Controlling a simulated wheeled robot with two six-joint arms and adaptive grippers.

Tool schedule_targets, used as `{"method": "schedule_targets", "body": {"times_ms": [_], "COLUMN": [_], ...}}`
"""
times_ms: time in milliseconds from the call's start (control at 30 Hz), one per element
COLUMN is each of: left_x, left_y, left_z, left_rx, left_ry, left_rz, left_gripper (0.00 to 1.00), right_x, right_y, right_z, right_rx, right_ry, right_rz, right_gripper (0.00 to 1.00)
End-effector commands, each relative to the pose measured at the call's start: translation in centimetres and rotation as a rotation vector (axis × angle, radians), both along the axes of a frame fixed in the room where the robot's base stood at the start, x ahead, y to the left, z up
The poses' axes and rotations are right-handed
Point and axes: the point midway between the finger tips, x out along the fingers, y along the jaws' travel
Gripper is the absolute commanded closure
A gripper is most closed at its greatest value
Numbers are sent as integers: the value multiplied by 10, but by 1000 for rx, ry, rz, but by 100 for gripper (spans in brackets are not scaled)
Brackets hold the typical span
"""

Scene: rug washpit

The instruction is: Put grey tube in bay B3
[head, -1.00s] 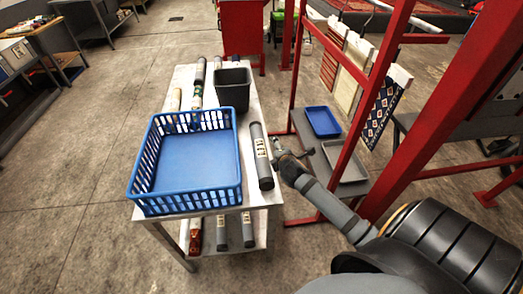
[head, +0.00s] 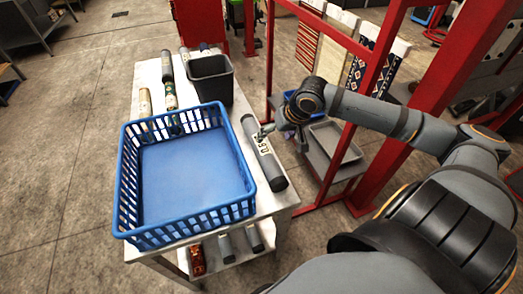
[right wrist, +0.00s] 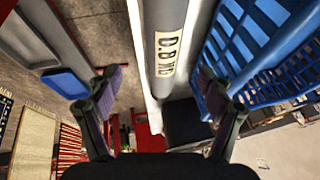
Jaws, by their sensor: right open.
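A grey tube (head: 265,158) with a pale label lies on the white cart top, along the right side of the blue basket. My right gripper (head: 272,130) is at the tube's far half. In the right wrist view the tube (right wrist: 166,90) runs between the two open fingers (right wrist: 160,82), with a gap on each side. Other grey tubes lie at the cart's back (head: 167,66) and on its lower shelf (head: 226,248). I cannot pick out bay B3. My left gripper is out of view.
The blue basket (head: 130,215) stands close to the tube and looks empty. A dark bin (head: 210,80) stands behind it. A red frame (head: 378,60) with hanging rugs rises at the right, with a grey tray (head: 335,142) on a low shelf.

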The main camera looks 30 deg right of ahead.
Motion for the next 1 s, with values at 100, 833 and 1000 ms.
{"method": "schedule_targets", "body": {"times_ms": [100,833,1000], "left_x": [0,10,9], "left_y": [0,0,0], "left_z": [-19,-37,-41], "left_rx": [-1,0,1], "left_ry": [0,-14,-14], "left_rz": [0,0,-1], "left_gripper": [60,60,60], "right_x": [6,30,39], "right_y": [5,14,15], "right_z": [-16,-66,-83], "right_rx": [13,11,5], "right_ry": [-3,3,2], "right_rz": [-1,2,3], "right_gripper": [20,20,20]}}
